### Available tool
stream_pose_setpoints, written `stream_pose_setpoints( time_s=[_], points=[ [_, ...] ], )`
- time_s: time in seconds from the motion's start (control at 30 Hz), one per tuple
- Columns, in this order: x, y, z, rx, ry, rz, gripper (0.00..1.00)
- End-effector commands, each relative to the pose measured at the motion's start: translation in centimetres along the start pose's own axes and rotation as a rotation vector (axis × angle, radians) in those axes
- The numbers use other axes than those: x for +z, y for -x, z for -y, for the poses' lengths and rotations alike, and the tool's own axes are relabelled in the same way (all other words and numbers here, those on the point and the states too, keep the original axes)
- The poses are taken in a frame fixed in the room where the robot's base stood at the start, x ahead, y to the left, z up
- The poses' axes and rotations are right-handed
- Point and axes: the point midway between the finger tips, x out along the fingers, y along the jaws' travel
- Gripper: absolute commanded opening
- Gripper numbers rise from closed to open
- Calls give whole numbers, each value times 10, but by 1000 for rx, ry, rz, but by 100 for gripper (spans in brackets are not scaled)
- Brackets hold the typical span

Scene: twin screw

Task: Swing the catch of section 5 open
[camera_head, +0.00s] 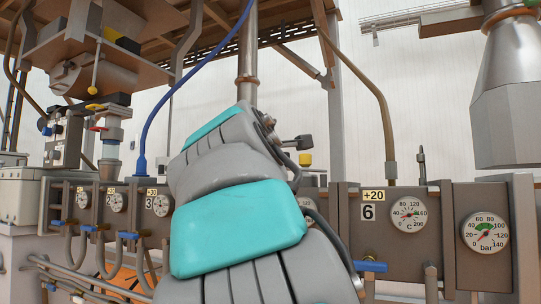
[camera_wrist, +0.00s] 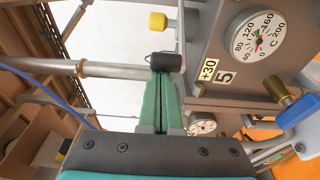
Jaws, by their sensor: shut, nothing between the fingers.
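My gripper (camera_wrist: 160,76) shows in the wrist view with its two green fingers shut and nothing between them. Its tips are at or just in front of a black cylindrical piece (camera_wrist: 163,62), which looks like the catch handle; whether they touch it I cannot tell. The grey section 5 housing (camera_wrist: 204,40) is just right of the fingers, with a "+30" tag, a "5" label (camera_wrist: 226,77) and a round dial. In the head view my arm covers most of section 5, and the fingers cannot be made out.
A yellow knob (camera_wrist: 158,21) is beyond the black piece. A blue-handled valve (camera_wrist: 296,110) is at right in the wrist view.

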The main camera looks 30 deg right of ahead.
Motion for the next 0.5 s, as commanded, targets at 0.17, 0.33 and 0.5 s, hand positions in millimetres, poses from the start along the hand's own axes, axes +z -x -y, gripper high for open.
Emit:
stream_pose_setpoints(
  time_s=[0.17,0.33,0.5],
  points=[
    [6,6,-2,0,-3,-47,0],
    [7,7,1,0,-2,-67,0],
    [7,7,1,1,-2,-69,0]
  ],
)
